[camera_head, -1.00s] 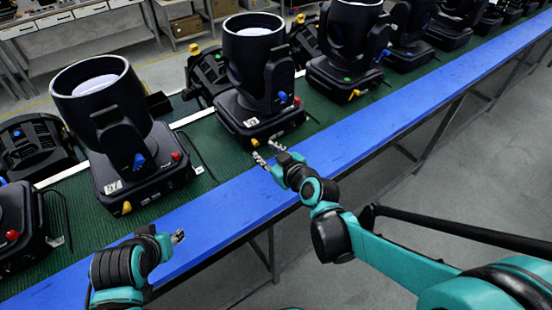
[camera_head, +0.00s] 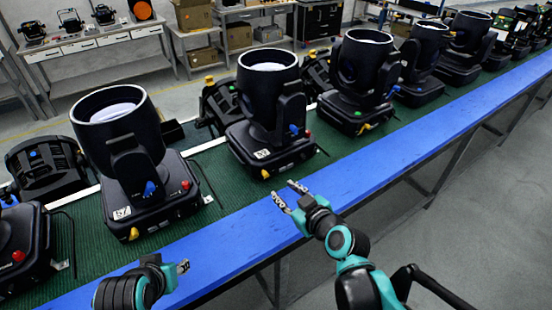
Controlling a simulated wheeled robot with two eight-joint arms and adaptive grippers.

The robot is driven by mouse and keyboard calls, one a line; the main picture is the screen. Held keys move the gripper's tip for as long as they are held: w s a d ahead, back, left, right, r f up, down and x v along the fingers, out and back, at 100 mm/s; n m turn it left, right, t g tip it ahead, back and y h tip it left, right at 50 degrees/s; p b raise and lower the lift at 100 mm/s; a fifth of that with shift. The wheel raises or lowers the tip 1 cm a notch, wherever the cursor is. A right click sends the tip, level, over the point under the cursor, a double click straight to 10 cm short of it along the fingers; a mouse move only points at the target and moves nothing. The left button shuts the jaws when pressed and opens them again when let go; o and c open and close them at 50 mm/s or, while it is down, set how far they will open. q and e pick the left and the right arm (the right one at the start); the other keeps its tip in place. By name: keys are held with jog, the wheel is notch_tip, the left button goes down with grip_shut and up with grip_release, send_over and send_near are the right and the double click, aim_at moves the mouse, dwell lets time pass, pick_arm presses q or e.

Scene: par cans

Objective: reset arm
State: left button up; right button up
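My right gripper (camera_head: 287,195) is over the blue edge strip (camera_head: 350,152) of the long bench, in front of a black par can (camera_head: 268,115). Its two fingers are spread with nothing between them. My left gripper (camera_head: 184,267) is low over the blue strip, in front of another black par can (camera_head: 135,160); its fingertips are small and seen from the side, so their gap is unclear. Both par cans stand upright on the green belt, apart from my grippers.
Several more black par cans (camera_head: 362,80) stand in a row along the green belt (camera_head: 215,216) toward the upper right. Low black lamps (camera_head: 45,165) stand behind them. A grey workbench (camera_head: 95,45) and shelves with boxes (camera_head: 195,17) are at the back. The floor at right is clear.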

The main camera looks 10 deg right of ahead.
jog(key=s+f+g, duration=0.1)
jog(key=s, duration=0.1)
jog(key=s+f+m+g, duration=0.1)
jog(key=s, duration=0.1)
jog(key=s+f+m+g+h, duration=0.1)
jog(key=s, duration=0.1)
jog(key=shift+d, duration=0.3)
jog(key=s+d+f+m+g+h, duration=0.2)
jog(key=s+d+m+g+h, duration=0.1)
jog(key=s, duration=0.4)
jog(key=shift+d+m, duration=0.6)
jog(key=shift+d, duration=0.25)
